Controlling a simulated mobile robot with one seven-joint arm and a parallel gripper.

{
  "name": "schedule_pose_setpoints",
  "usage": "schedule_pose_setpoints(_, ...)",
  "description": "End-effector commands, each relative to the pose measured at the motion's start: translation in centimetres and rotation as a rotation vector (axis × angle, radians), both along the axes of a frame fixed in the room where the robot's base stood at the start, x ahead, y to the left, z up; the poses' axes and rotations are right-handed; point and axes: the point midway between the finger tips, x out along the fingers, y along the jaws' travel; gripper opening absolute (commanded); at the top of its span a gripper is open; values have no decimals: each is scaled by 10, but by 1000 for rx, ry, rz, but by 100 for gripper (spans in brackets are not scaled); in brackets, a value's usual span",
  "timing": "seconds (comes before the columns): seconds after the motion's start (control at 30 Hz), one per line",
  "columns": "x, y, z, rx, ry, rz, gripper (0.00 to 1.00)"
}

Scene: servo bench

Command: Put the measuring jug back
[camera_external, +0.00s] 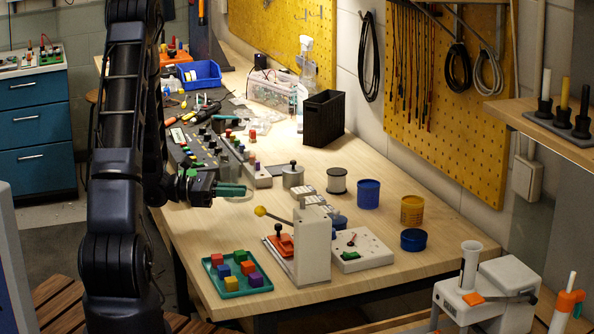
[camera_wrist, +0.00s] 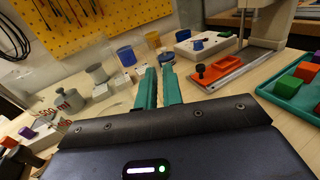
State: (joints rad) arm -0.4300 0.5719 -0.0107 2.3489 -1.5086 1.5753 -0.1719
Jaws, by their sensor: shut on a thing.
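The measuring jug (camera_wrist: 58,111) is clear and hard to make out. Its red "500 ml" marking shows at the left of the wrist view, with bench things visible through it. My gripper (camera_external: 238,190) is low over the middle of the bench, its green fingers pointing right. In the wrist view the fingers (camera_wrist: 159,73) are close together with a narrow gap, shut on the jug.
A grey lidded canister (camera_external: 293,175), a spool (camera_external: 337,181) and a blue pot (camera_external: 368,194) stand right of my gripper. A lever press (camera_external: 312,244) and a green block tray (camera_external: 236,290) are nearer. A black bin (camera_external: 323,119) stands behind. Bare wood lies between gripper and press.

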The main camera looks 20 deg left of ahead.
Motion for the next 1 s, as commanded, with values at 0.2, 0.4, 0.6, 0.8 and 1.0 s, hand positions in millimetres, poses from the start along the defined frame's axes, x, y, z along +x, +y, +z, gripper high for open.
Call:
schedule_pose_setpoints(0.2,0,0,-8,0,-1,0,0)
schedule_pose_setpoints(0.4,0,0,-27,-1,2,0,0)
schedule_pose_setpoints(0.6,0,0,-42,0,-1,0,0)
schedule_pose_setpoints(0.8,0,0,-42,1,-2,0,0)
schedule_pose_setpoints(1.0,0,0,-45,0,-1,0,10)
